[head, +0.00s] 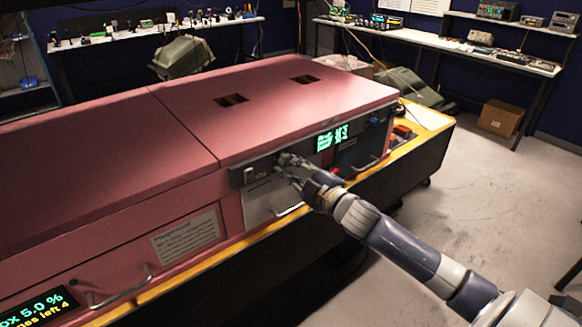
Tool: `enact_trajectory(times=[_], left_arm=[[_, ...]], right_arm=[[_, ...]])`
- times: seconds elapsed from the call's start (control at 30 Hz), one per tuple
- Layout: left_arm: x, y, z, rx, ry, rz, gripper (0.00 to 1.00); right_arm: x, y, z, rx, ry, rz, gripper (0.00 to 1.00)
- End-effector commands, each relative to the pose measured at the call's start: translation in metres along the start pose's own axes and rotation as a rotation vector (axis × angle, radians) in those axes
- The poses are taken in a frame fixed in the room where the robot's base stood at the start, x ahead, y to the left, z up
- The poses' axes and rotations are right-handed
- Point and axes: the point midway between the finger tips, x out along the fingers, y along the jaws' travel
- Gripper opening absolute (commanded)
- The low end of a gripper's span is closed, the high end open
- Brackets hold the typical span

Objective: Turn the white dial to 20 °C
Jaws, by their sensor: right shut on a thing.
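My right gripper (285,164) is at the dark control strip (262,169) on the front of the pink enclosure (250,110). It is shut on the white dial, which the fingers hide almost wholly. I cannot read the dial's setting. A green-lit display (332,138) sits just right of the gripper, its text too small to read surely. My left gripper is not in view.
A small pale fitting (248,174) is on the strip left of the gripper. A drawer handle (287,210) lies below it, and a larger handle (120,288) is at the lower left. The yellow table edge (250,240) runs beneath. The floor at right is open.

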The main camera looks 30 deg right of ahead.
Motion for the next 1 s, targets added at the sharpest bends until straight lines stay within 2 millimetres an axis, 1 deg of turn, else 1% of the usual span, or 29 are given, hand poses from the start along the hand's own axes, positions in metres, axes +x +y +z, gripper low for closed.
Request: enact_trajectory(times=[0.17, 0.2, 0.3, 0.6, 0.73, 0.87, 1.0], left_arm=[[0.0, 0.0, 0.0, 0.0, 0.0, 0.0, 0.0], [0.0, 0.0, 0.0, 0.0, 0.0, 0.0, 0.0], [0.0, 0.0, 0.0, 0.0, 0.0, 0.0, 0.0], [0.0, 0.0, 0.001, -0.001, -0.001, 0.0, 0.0], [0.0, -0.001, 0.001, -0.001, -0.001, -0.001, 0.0], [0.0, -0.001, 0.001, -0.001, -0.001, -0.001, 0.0], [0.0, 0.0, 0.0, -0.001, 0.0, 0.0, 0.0]], right_arm=[[0.0, -0.001, 0.001, -0.001, -0.003, -0.002, 0.0], [0.0, -0.001, 0.001, -0.001, -0.003, -0.002, 0.24], [0.0, -0.001, 0.001, 0.0, -0.002, -0.002, 0.43], [0.0, 0.0, 0.0, 0.001, -0.001, -0.001, 0.43], [-0.004, -0.001, 0.0, 0.001, 0.0, -0.001, 0.43], [-0.015, -0.002, 0.001, 0.002, -0.002, -0.003, 0.43], [-0.033, -0.002, 0.001, 0.001, -0.002, -0.004, 0.43]])
